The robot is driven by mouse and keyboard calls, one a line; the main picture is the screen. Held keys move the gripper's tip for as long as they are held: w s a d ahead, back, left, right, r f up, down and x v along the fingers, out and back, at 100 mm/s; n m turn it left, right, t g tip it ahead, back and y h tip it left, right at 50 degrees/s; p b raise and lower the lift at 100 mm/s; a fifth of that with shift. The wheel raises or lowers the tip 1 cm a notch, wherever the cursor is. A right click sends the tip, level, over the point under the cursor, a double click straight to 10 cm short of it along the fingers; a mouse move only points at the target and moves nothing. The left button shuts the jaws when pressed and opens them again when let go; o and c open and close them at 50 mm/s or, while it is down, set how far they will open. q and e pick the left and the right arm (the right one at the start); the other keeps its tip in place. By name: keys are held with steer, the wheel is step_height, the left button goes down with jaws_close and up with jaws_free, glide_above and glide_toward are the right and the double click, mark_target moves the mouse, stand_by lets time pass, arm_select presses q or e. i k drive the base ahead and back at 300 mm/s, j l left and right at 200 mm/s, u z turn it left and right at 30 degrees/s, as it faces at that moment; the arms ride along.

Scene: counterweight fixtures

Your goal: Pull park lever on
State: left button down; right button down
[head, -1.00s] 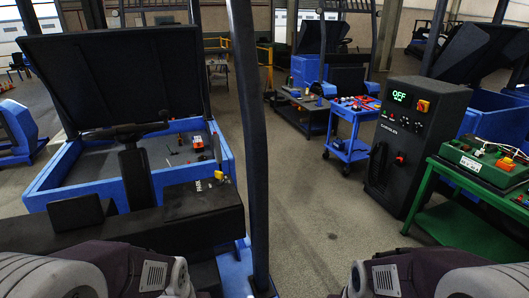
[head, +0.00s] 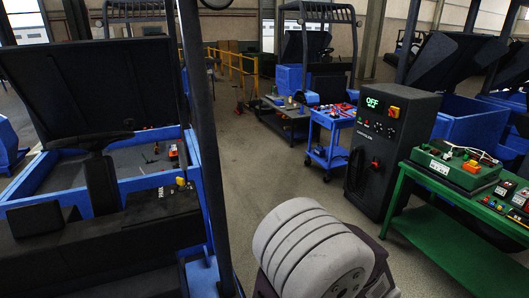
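The park lever shows as a small yellow knob (head: 181,182) at the right end of the black console (head: 160,204) of the blue truck, at the left of the head view. A small pale label, hard to read now, is on the console just left of the knob. The lever's shaft is too small to make out, so its position cannot be told. Neither gripper is in view. Only a grey ribbed link of my arm shows at the bottom middle, well right of the lever and apart from it.
A dark upright post (head: 203,150) of the truck stands just right of the lever. The black charger cabinet (head: 385,150) reads OFF. A green bench (head: 455,235) is at the right and a blue cart (head: 329,140) behind. Open floor lies between truck and cabinet.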

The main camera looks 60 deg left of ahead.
mark_target(181, 150)
steer(key=i+l+z, duration=0.1)
steer(key=i, duration=0.3)
steer(key=i+l+z, duration=0.1)
steer(key=i, duration=0.25)
steer(key=i+j+u, duration=0.2)
steer(key=u, duration=0.25)
steer(key=i+j+u, duration=0.1)
steer(key=i+u, duration=0.2)
steer(key=u, duration=0.2)
steer(key=i+u, duration=0.3)
steer(key=u, duration=0.15)
steer(key=i+l+u, duration=0.15)
steer(key=u, duration=0.35)
steer(key=i+l+u, duration=0.25)
steer(key=u, duration=0.2)
steer(key=i+j+u, duration=0.15)
steer(key=i+u, duration=0.55)
steer(key=u, duration=0.2)
steer(key=i+u, duration=0.45)
steer(key=i+l+u, duration=0.2)
steer(key=u, duration=0.25)
steer(key=i, duration=0.15)
steer(key=u, duration=0.05)
